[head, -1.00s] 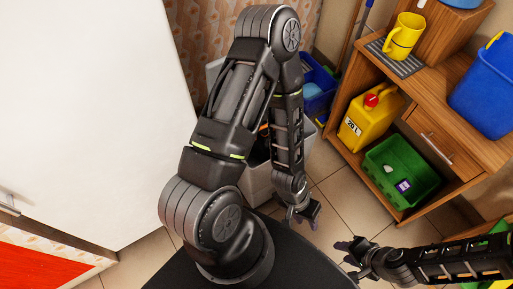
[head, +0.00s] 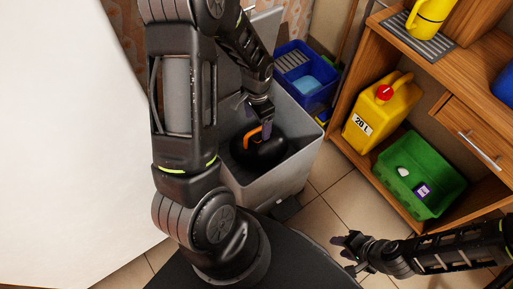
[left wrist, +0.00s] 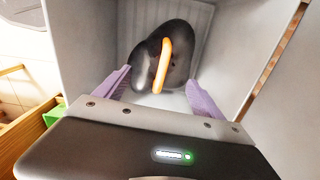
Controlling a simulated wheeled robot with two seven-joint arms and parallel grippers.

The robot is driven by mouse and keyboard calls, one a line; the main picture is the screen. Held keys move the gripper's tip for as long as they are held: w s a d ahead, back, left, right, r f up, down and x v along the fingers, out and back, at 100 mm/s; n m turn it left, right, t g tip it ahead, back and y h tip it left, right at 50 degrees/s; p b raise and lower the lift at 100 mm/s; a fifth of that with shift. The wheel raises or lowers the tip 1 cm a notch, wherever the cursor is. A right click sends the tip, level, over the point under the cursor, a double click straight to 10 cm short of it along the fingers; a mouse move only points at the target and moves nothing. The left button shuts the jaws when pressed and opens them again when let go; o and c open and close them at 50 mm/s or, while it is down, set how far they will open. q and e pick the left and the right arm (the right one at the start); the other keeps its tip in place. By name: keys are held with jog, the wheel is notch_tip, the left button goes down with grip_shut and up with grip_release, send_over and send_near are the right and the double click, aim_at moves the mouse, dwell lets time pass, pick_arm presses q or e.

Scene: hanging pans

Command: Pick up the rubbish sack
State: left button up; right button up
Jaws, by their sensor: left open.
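The rubbish sack (head: 262,152) is black with an orange strip on top and sits inside a grey bin (head: 256,192). In the left wrist view the sack (left wrist: 177,63) lies ahead, with its orange strip between the lilac fingers in the picture. My left gripper (head: 260,118) is over the bin, just above the sack. Its fingers are apart in the left wrist view (left wrist: 158,80), with nothing held. My left arm hides part of the bin's left side. My right gripper (head: 347,256) is away to the lower right, fingers apart and empty.
A blue crate (head: 318,97) stands behind the bin. To the right is a wooden shelf unit (head: 400,218) with a yellow canister (head: 376,112) and a green crate (head: 440,205). Tiled floor (head: 325,215) between bin and shelf is clear. A white panel (head: 70,140) fills the left.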

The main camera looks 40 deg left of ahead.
aim_at(257, 138)
pick_arm(q)
jog(key=shift+w+a, duration=0.1)
jog(key=shift+a, duration=0.35)
pick_arm(e)
jog(key=shift+w+a+f, duration=0.1)
jog(key=shift+f, duration=0.15)
pick_arm(q)
jog(key=shift+f, duration=1.35)
pick_arm(e)
jog(key=shift+f, duration=0.3)
pick_arm(q)
jog(key=shift+d, duration=0.1)
jog(key=f, duration=0.1)
jog(key=f+b, duration=0.1)
jog(key=f, duration=0.2)
jog(key=shift+d+f+b, duration=0.15)
jog(key=shift+d+b, duration=0.1)
jog(key=shift+b, duration=0.15)
jog(key=shift+f, duration=0.45)
pick_arm(e)
jog(key=shift+f, duration=0.7)
